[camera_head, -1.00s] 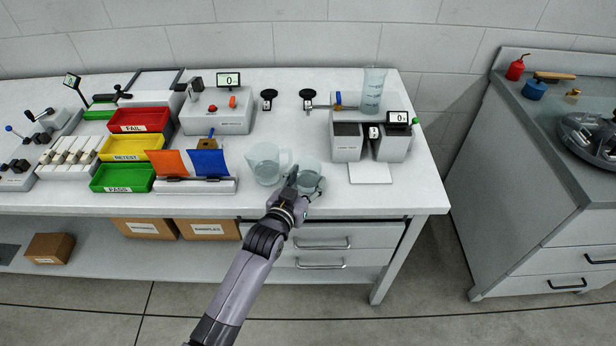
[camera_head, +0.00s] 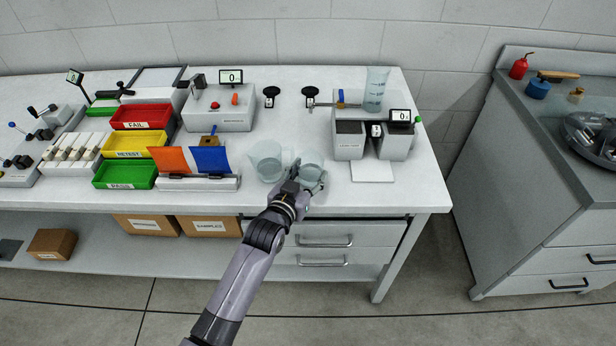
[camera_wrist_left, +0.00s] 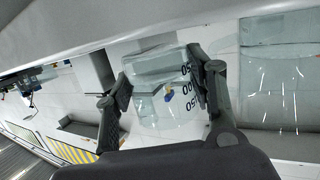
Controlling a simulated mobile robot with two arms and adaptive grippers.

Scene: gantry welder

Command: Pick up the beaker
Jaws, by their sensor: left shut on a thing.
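The clear glass beaker (camera_head: 312,174) stands near the front edge of the white bench in the head view. My left gripper (camera_head: 307,183) is shut on it, with the fingers on either side of its wall. In the left wrist view the beaker (camera_wrist_left: 160,92) sits between the two dark fingers of the gripper (camera_wrist_left: 160,95), and dark printed numbers show on its side. I cannot tell whether its base is on the bench or just off it. My right gripper is not in view.
A clear jug (camera_head: 268,162) stands close on the left of the beaker. A white pad (camera_head: 372,171) lies right.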

